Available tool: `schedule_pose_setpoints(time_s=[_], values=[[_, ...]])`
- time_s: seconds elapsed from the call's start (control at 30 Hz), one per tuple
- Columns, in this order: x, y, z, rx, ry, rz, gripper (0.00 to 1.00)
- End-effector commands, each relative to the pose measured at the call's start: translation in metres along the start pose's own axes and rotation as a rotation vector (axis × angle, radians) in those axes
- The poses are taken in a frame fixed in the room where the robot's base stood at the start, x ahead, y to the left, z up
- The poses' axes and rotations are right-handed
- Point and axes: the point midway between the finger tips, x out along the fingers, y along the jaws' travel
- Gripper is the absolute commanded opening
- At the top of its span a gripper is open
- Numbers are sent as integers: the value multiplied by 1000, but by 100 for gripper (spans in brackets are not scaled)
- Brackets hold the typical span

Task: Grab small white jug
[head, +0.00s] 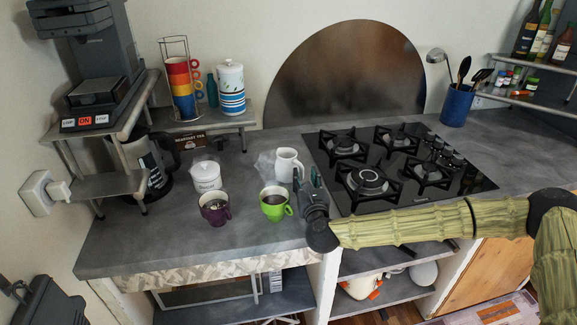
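A small white jug (287,164) stands upright on the grey counter (245,235), just left of the gas hob. Its handle side faces right, toward my gripper. My gripper (307,176) is in front and to the right of the jug, with its two dark fingers apart and pointing toward the back. No thing shows between the fingers. Whether a finger touches the jug cannot be told from this view.
A green cup (274,204) and a purple cup (214,208) with dark contents stand in front. The black gas hob (400,165) lies right. The front left counter is clear.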

Motion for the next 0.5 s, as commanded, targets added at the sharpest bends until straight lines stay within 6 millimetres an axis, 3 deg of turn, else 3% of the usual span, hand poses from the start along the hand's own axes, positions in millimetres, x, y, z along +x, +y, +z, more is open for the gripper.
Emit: schedule_pose_setpoints(time_s=[0.2,0.5], values=[[27,1,0,-1,2,-1,38],[35,0,-2,0,2,-1,38]])
